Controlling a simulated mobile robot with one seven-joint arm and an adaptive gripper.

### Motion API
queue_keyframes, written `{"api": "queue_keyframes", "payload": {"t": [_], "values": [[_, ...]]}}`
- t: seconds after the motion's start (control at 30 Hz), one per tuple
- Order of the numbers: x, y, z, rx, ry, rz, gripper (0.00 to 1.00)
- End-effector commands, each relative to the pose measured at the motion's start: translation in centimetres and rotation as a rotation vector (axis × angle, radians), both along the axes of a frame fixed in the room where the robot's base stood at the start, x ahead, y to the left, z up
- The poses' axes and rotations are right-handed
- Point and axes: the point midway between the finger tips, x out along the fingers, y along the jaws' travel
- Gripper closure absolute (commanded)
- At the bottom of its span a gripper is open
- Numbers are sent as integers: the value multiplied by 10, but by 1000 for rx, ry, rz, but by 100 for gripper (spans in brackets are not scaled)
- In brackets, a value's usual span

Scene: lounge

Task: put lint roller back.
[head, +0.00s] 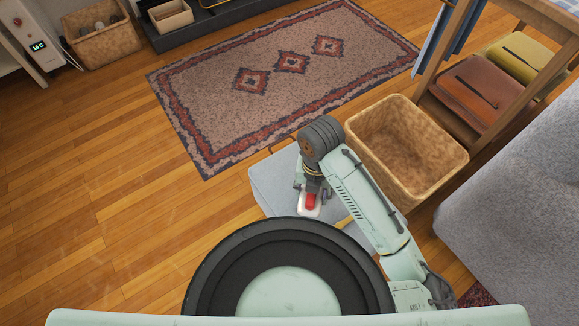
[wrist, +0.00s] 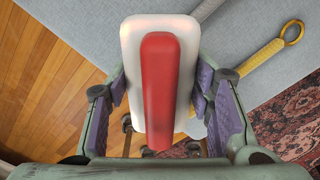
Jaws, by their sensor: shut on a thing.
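My gripper (head: 311,196) is shut on a red-and-white item (head: 310,201), with a pad on each side of it. In the wrist view the item (wrist: 160,85) has a white, round-cornered body with a raised red bar along its middle. I cannot tell for sure whether it is the lint roller. It is over a grey-blue upholstered seat (head: 268,182); whether it touches the seat is unclear. A yellow handle with a ring end (wrist: 265,53) lies on the seat, to the right of the held item, its other end partly hidden behind my gripper.
A woven basket (head: 431,180), open and seemingly empty, stands right of the seat. A patterned rug (head: 280,85) lies beyond. Wooden floor at the left is clear.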

Motion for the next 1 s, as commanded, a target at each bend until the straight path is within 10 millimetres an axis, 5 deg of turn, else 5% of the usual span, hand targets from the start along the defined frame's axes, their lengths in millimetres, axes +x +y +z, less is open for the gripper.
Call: {"api": "queue_keyframes", "payload": {"t": [0.5,0.7,1.0], "values": [[93,57,-9,-2,2,0,82],[101,61,-14,-2,2,-4,82],[101,61,-46,-1,1,-3,82]]}}
